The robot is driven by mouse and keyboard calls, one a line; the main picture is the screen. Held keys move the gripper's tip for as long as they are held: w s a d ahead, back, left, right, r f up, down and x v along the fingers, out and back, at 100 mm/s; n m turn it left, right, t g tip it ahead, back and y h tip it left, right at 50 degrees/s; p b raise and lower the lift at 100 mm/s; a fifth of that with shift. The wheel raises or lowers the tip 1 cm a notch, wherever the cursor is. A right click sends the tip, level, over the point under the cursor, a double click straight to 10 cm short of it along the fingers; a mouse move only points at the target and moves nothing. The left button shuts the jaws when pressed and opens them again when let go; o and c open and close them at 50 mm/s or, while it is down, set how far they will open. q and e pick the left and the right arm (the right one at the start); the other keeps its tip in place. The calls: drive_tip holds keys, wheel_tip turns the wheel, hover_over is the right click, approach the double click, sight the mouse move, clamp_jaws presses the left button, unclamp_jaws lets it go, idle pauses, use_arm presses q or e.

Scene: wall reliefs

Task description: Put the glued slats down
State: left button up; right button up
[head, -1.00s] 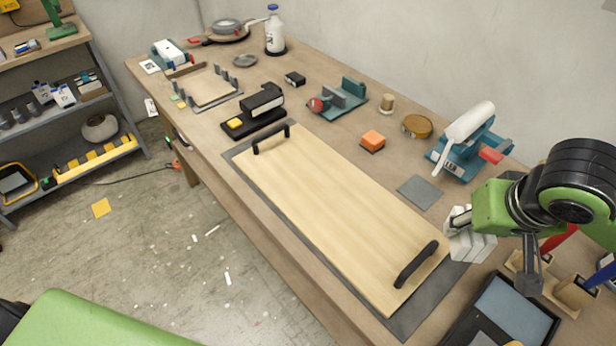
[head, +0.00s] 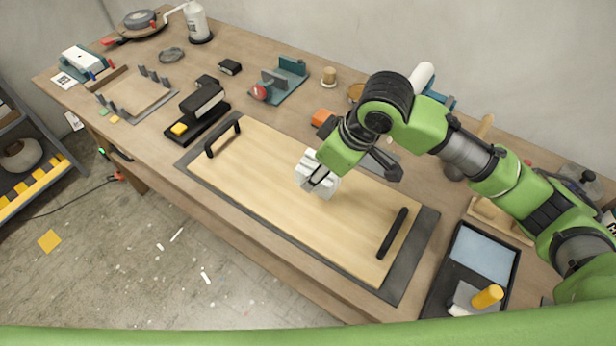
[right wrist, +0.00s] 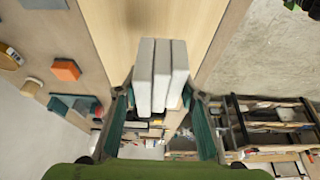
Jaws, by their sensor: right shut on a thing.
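The glued slats (head: 316,175) are a small block of pale slats side by side. My right gripper (head: 322,174) is shut on them over the middle of a light wooden board (head: 265,185). In the right wrist view the slats (right wrist: 161,75) stick out between the two fingers of the gripper (right wrist: 160,110), with the board (right wrist: 200,25) beyond them. I cannot tell whether the slats touch the board. The board has two black handles and lies on a dark mat (head: 415,262). My left gripper is not in view.
An orange block (head: 322,117) and a grey pad lie behind the board, partly behind my right arm. A black sander-like tool (head: 200,108) stands at its left end. A dark tray (head: 484,255) with a yellow-handled tool is at the right. The board's left half is clear.

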drive_tip(key=w+f, duration=0.1)
drive_tip(key=w+a+f, duration=0.1)
drive_tip(key=f, duration=0.1)
drive_tip(key=w+f, duration=0.1)
drive_tip(key=f, duration=0.1)
drive_tip(key=shift+w+a+f+p, duration=0.1)
drive_tip(key=shift+w+a+p, duration=0.2)
drive_tip(key=shift+w+p, duration=0.05)
wheel_tip(320, 180, down, 3)
drive_tip(key=shift+w+f+p, duration=0.1)
drive_tip(key=shift+f+p, duration=0.1)
drive_tip(key=shift+p, duration=0.5)
drive_tip(key=o, duration=1.2)
drive_tip(key=shift+f, duration=0.1)
drive_tip(key=b+v, duration=0.1)
drive_tip(key=v, duration=1.1)
drive_tip(key=shift+a+r, duration=0.15)
drive_tip(key=shift+r, duration=0.05)
